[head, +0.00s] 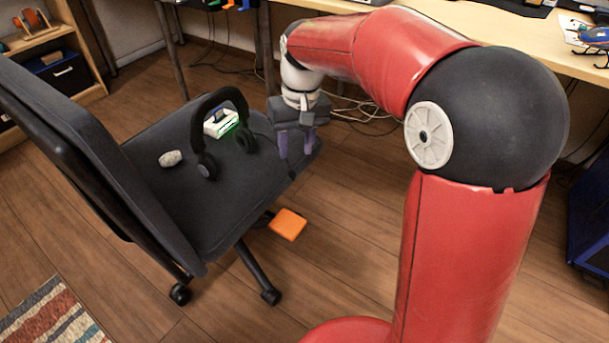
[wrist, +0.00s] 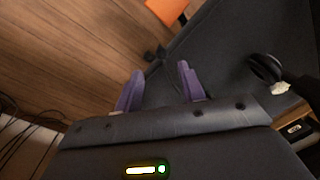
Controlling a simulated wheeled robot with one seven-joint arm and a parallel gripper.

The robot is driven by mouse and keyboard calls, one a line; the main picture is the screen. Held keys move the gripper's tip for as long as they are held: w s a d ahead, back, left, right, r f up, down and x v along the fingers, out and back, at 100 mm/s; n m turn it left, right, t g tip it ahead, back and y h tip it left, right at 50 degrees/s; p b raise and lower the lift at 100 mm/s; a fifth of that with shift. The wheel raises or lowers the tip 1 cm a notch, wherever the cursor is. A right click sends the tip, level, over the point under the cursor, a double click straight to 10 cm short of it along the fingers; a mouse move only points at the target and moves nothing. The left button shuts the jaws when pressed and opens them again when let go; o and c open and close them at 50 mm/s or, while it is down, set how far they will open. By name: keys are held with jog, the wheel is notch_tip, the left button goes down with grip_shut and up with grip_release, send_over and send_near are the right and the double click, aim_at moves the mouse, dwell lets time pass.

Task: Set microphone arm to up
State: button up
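A black headset (head: 222,104) stands on the seat of the dark office chair (head: 175,205), its band arched upward. Part of a dark round piece, likely its ear cup (wrist: 266,68), shows at the right of the wrist view. I cannot make out the microphone arm clearly or tell its angle. My gripper (head: 297,145) is above the seat's right edge, to the right of the headset and apart from it. Its purple fingers are spread with nothing between them, as the wrist view (wrist: 158,87) also shows. A small dark piece (wrist: 151,56) shows beyond the fingertips; I cannot tell what it is.
A white box with a green glow (head: 219,123) sits behind the headset. A grey stone-like object (head: 171,158) lies left of it on the seat. An orange square (head: 288,224) lies on the wooden floor. A desk (head: 500,28) with cables beneath stands behind.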

aim_at(294, 170)
jog(key=f, duration=0.2)
jog(key=f+b, duration=0.1)
jog(key=f, duration=0.4)
jog(key=shift+s+a, duration=0.1)
jog(key=shift+a, duration=0.25)
jog(key=shift+r, duration=0.1)
grip_shut()
